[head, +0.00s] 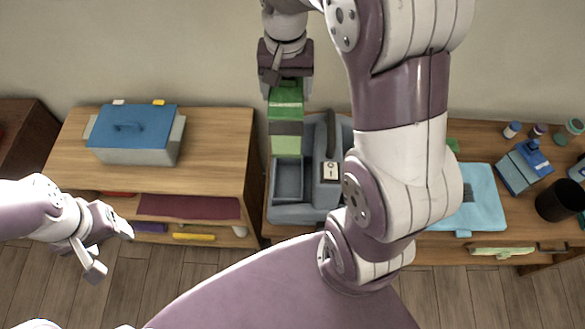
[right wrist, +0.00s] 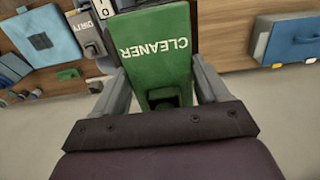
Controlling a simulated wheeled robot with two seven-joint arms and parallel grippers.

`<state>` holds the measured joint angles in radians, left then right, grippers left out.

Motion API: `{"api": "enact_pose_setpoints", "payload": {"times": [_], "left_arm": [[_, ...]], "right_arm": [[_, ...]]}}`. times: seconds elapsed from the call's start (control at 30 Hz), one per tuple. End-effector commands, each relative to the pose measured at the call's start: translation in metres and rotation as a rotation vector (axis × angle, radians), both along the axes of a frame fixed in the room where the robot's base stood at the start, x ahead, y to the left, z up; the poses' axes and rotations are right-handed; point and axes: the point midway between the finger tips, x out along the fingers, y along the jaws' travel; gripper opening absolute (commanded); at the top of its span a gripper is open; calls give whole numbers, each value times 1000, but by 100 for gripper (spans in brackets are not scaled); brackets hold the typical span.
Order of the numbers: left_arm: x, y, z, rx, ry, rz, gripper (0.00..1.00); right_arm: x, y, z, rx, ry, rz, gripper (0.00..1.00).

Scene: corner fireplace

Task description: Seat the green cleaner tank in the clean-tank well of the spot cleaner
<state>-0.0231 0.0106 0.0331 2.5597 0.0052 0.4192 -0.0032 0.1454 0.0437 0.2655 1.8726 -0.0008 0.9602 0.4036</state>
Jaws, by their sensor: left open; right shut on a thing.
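The green cleaner tank (head: 286,104) is gripped by my right gripper (head: 286,82), with the fingers on both its sides. In the right wrist view the tank (right wrist: 158,45) shows the word CLEANER between the fingers of the right gripper (right wrist: 164,88). The grey-blue spot cleaner (head: 300,213) stands below and nearer, with an open rectangular well (head: 288,180) on its left. The tank's pale lower part hangs at the far end of this well; I cannot tell whether they touch. My left gripper (head: 110,252) is open and empty at the left, above the floor.
A wooden cabinet (head: 215,130) at left carries a blue-lidded box (head: 135,127). The right-hand bench holds a light-blue folded cloth (head: 475,200), a blue container (head: 524,166), a black cup (head: 560,200) and small jars. My right arm covers part of the bench.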

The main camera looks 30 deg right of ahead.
Motion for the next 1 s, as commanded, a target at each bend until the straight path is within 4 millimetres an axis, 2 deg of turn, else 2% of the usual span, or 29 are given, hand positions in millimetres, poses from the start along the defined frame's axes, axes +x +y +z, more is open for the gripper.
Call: {"api": "enact_pose_setpoints", "payload": {"times": [0.03,0.1,0.13,0.2,0.27,0.5,0.7,1.0], "left_arm": [[0,0,-28,0,1,0,65],[0,0,-45,0,1,0,65],[-1,0,-38,0,3,0,65],[0,0,-37,0,1,0,65],[0,0,-28,0,1,0,65],[0,0,-16,0,1,0,65],[0,0,-10,0,1,0,65],[0,0,-5,0,1,0,65]], "right_arm": [[0,0,-28,0,-1,0,0],[0,0,-48,0,-2,0,0],[0,0,-48,0,1,0,0],[-1,0,-66,0,4,0,0],[-1,0,-78,1,7,0,0],[-1,0,-149,1,7,0,0],[-1,0,-197,1,3,0,0],[-1,0,-229,1,3,0,0]]}}
